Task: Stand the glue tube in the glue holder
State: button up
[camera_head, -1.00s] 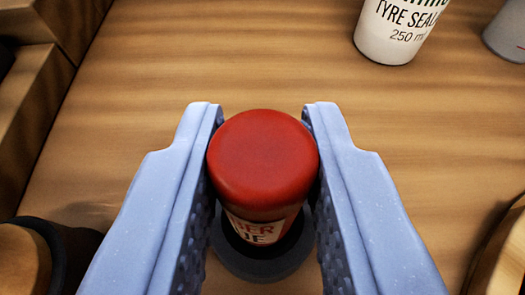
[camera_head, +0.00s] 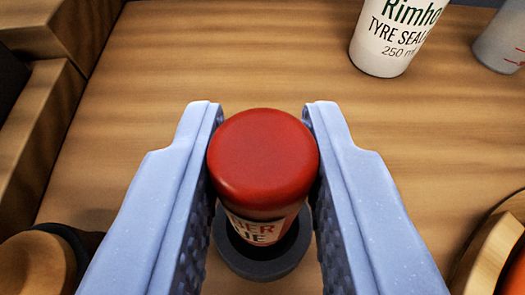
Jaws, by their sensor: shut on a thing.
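The glue tube (camera_head: 263,160) has a round red cap and a pale label with red and dark lettering. My gripper (camera_head: 263,150) is shut on it, with one blue finger on each side of the cap. The tube looks upright, seen steeply from above. A dark round ring, which looks like the glue holder (camera_head: 262,268), shows below and around the tube's lower part. The tube's lower end is hidden, so I cannot tell whether it is inside the ring or above it.
A white tyre sealant bottle (camera_head: 385,45) stands at the back right, with a grey container (camera_head: 503,42) beside it. A wooden structure (camera_head: 45,110) runs along the left. Round objects sit at the lower left (camera_head: 38,265) and lower right (camera_head: 492,250). The wooden bench (camera_head: 230,60) behind the tube is clear.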

jog(key=shift+r, duration=0.85)
jog(key=o, duration=1)
jog(key=shift+o, duration=0.2)
jog(key=p+v, duration=0.3)
jog(key=v, duration=1)
jog(key=s+r, duration=0.4)
jog(key=r, duration=0.8)
jog(key=s+r+t+p, duration=0.1)
jog(key=s+r, duration=0.3)
jog(key=r, duration=0.9)
jog(key=s+r+p, duration=0.1)
jog(key=s+r, duration=0.3)
jog(key=r, duration=0.8)
jog(key=shift+s+a+r+t, duration=0.2)
jog(key=shift+r+t, duration=0.1)
jog(key=shift+t, duration=0.1)
